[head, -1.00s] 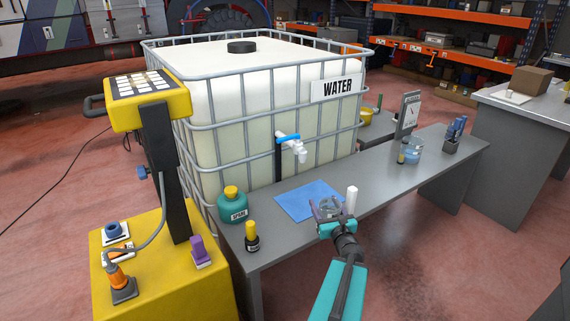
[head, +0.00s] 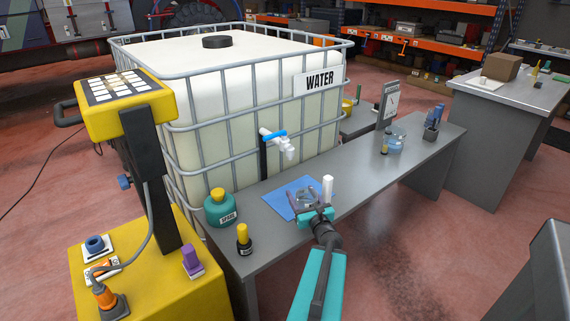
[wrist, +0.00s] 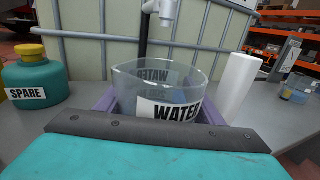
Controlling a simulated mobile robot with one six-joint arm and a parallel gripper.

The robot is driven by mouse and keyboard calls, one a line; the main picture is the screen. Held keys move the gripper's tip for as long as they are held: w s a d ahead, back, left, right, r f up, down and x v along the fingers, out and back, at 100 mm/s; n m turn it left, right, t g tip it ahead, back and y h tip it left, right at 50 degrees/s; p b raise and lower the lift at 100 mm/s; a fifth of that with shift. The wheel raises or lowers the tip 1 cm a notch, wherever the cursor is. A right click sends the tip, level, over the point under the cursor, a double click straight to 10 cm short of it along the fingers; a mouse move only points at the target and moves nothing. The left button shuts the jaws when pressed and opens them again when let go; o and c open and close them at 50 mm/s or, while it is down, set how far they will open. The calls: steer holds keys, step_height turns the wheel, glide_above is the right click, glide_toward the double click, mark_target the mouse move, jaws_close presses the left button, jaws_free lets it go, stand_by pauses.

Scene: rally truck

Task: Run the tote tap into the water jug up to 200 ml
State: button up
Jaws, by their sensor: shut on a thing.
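My gripper (head: 312,210) is shut on the clear water jug (head: 308,197), at the front right part of the blue mat on the bench. In the wrist view the jug (wrist: 140,90) is upright between purple jaws, with a WATER label; I see no water in it. I cannot tell whether it touches the mat. The water tote (head: 235,100) stands behind the bench. Its white tap (head: 286,148) with a blue handle (head: 273,134) hangs over the bench, behind the jug. In the wrist view the tap's spout (wrist: 165,10) is above and beyond the jug's rim.
A white cylinder (head: 327,188) stands close right of the jug. A green SPARE bottle (head: 221,210) and a yellow-capped bottle (head: 244,240) stand at the bench's left end. The bench middle (head: 358,180) is clear.

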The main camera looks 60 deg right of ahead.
steer(key=r+b+x, duration=0.3)
steer(key=b+x, duration=0.3)
steer(key=x, duration=1.1)
steer(key=shift+d, duration=0.25)
steer(key=shift+w+f, duration=0.15)
steer(key=shift+f+b, duration=2.45)
steer(key=shift+f, duration=0.75)
steer(key=shift+f+b, duration=0.6)
steer(key=o, duration=1.5)
steer(key=shift+a, duration=0.1)
